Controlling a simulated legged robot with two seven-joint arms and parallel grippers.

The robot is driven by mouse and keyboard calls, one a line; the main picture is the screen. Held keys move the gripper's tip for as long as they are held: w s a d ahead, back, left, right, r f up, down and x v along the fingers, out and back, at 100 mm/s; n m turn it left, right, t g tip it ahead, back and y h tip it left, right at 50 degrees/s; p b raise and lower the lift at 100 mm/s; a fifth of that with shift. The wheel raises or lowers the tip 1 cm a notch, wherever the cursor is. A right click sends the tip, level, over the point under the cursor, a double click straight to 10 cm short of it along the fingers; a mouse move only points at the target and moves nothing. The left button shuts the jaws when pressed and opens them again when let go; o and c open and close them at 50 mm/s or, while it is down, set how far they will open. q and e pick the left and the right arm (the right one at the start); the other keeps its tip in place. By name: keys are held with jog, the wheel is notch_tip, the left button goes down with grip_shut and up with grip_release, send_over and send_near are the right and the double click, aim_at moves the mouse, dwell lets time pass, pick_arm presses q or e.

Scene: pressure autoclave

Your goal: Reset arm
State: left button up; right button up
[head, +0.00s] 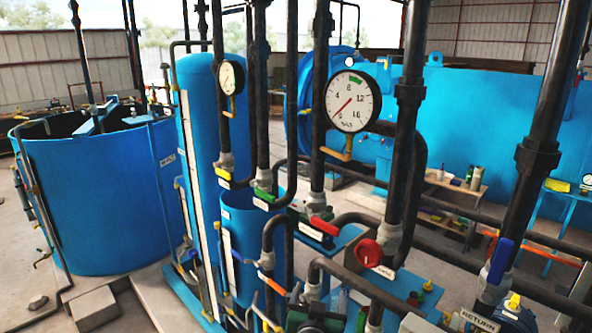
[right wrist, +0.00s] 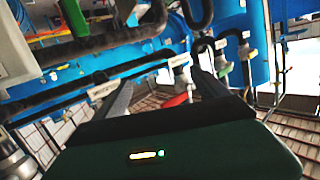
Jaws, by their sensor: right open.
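The dark green housing of my right gripper (head: 312,321) shows at the bottom edge of the head view, low among the black pipes; its fingers are hard to make out there. In the right wrist view my right gripper (right wrist: 161,75) has two grey fingers spread apart, with nothing held between them. A red handle (right wrist: 177,100) shows in the gap between the fingers, beyond them; I cannot tell how far. A green handle (right wrist: 226,70) is right of the right finger. My left gripper is not in view.
Black upright pipes with a red lever (head: 325,226), a red round knob (head: 369,253) and a blue lever (head: 501,261) crowd the front. A pressure gauge (head: 352,101) stands above. A blue open tank (head: 95,205) is left; a large blue autoclave (head: 470,130) lies behind.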

jog(key=s+d+f+n+g+y+b, duration=0.25)
jog(key=s+f, duration=0.25)
jog(key=f, duration=0.4)
jog(key=s+d+f+n+g+y+b, duration=0.1)
jog(key=s+d+f+g+y+b, duration=0.15)
jog(key=s+d+f+g, duration=0.4)
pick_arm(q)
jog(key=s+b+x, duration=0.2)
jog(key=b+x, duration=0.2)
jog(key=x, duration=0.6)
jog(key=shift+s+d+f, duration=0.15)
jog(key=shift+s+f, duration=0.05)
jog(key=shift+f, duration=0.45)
pick_arm(e)
jog(key=s+d+f+g+h, duration=0.1)
jog(key=s+d+f+g, duration=0.1)
jog(key=s+f, duration=0.4)
jog(key=s+d+f+g+h, duration=0.1)
jog(key=s+d+f, duration=0.2)
jog(key=s+f, duration=0.3)
jog(key=s, duration=0.4)
jog(key=shift+s+d+f+g, duration=0.15)
jog(key=shift+s+d+g, duration=0.15)
jog(key=shift+s+g, duration=0.1)
